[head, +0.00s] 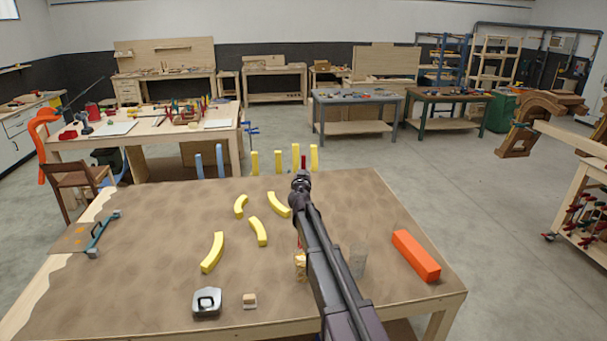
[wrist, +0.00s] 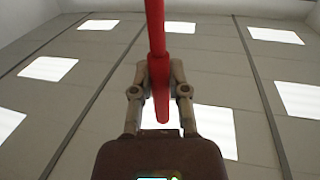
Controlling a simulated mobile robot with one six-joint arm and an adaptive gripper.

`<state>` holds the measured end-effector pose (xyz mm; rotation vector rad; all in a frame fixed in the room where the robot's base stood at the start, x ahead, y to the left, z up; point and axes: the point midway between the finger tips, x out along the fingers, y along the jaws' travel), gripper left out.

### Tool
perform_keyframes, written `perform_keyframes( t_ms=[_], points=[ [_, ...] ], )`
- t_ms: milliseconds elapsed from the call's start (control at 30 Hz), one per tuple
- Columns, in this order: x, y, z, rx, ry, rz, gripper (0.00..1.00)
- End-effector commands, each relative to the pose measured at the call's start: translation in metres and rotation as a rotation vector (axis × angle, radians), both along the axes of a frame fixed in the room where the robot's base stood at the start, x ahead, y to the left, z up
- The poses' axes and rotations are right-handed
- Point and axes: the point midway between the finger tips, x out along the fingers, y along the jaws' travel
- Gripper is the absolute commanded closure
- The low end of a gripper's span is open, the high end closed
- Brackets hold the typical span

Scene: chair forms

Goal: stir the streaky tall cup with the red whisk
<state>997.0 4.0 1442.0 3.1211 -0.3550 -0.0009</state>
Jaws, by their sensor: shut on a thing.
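My gripper (wrist: 160,74) is shut on the red handle of the whisk (wrist: 157,35) in the wrist view. In the head view my gripper (head: 301,178) is raised over the far part of the table, with a bit of red whisk (head: 303,161) showing above it. The whisk's wires cannot be made out. A tall cup with orange-brown and white streaks (head: 299,266) stands on the near part of the table, partly hidden behind my arm. A grey, see-through tall cup (head: 358,262) stands to the right of my arm. My gripper is well away from both cups.
Yellow and blue uprights stand beyond the far edge. The table's middle left is fairly clear.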

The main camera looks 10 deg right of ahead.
Motion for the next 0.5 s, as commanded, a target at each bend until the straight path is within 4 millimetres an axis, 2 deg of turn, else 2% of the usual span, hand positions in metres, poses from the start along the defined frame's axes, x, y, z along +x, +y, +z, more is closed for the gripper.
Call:
perform_keyframes(
  t_ms=[500],
  points=[
    [-0.0030, -0.0007, 0.0042, 0.001, -0.001, 0.336, 1.00]
  ],
)
